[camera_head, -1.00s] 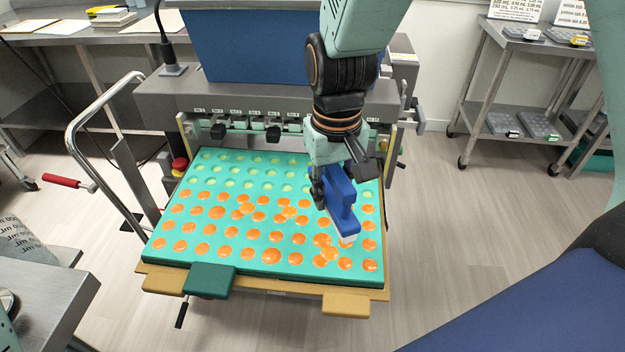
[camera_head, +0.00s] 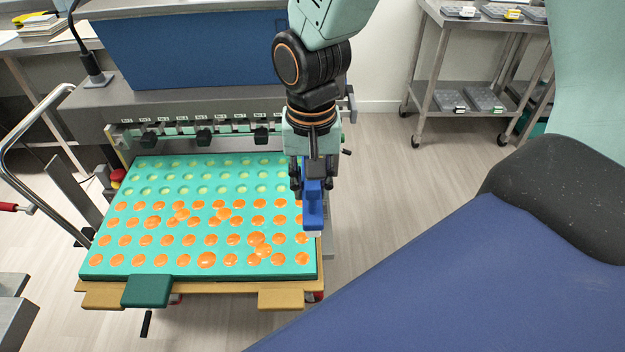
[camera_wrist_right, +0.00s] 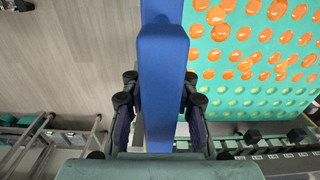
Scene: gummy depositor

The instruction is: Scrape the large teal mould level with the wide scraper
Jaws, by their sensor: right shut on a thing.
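The large teal mould (camera_head: 290,271) lies flat in front of the depositor. Orange fill sits in its nearer cavities, with several blobs spread between them; the far rows look pale and unfilled. My right gripper (camera_head: 309,178) is shut on the blue wide scraper (camera_head: 313,205) at the mould's right edge. I cannot tell whether the scraper touches the mould. In the right wrist view, the gripper (camera_wrist_right: 160,102) clasps the scraper (camera_wrist_right: 162,60) from both sides, beside the mould (camera_wrist_right: 201,42). The scraper's working edge is mostly hidden. My left gripper is not in view.
The depositor (camera_head: 190,100) with its nozzle row stands behind the mould. A dark green tab (camera_head: 148,291) and tan tabs (camera_head: 281,299) stick out in front. A red button (camera_head: 117,175) is at the left. A wheeled steel rack (camera_head: 470,75) stands back right; floor between is clear.

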